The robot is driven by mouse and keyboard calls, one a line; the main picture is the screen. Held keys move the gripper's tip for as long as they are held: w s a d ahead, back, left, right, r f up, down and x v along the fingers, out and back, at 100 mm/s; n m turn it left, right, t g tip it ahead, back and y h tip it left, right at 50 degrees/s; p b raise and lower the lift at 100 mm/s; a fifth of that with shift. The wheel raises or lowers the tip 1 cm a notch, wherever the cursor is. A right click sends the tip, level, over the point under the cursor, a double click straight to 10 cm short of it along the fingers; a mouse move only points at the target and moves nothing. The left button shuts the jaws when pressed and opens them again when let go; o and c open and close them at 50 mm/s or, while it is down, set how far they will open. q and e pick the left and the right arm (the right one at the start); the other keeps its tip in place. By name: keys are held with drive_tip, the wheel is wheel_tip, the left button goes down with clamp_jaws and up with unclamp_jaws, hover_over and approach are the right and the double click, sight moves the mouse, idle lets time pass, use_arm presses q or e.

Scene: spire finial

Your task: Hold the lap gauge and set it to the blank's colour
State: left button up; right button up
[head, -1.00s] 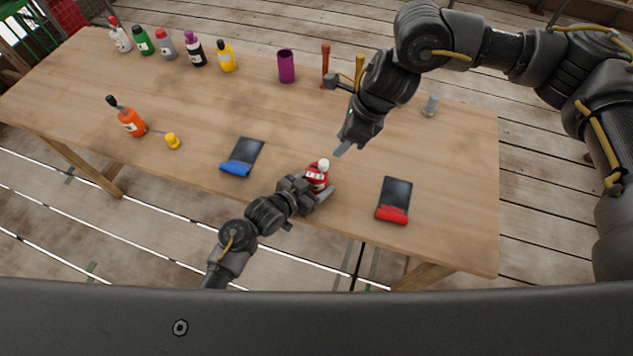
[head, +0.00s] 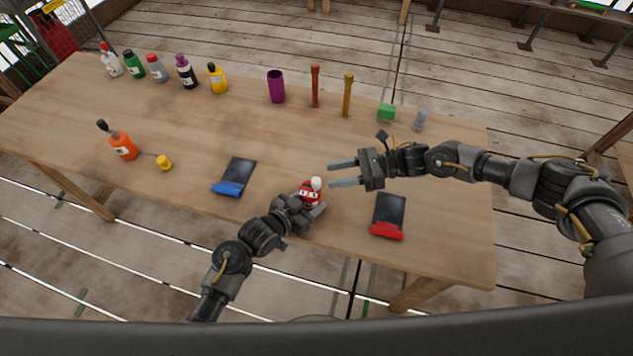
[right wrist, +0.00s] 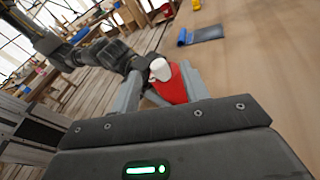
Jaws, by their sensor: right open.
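I cannot tell for sure which things are the lap gauge and the blank. A red bottle-like thing (head: 309,190) with a white top and pale marks stands at the table's front. My left gripper (head: 311,204) is around its lower part and looks shut on it. My right gripper (head: 331,174) is open and empty, its fingers pointing left just above and right of the white top. In the right wrist view, the red thing (right wrist: 174,88) shows beyond and between the fingers. A blue-edged dark pad (head: 236,175) and a red-edged dark pad (head: 389,214) lie on the table.
Several coloured bottles (head: 186,73) line the table's back left. A purple cup (head: 276,88), a red post (head: 315,86), an ochre post (head: 348,96), a green block (head: 386,113) and a grey piece (head: 420,119) stand behind. An orange bottle (head: 123,146) and yellow piece (head: 164,163) are at left.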

sight(315, 183)
drive_tip(key=s+d+f+n+t+y, duration=0.1)
drive_tip(key=d+f+n+y, duration=0.1)
drive_tip(key=d, duration=0.4)
drive_tip(key=a, duration=1.2)
drive_tip(key=shift+f, duration=0.15)
clamp_jaws()
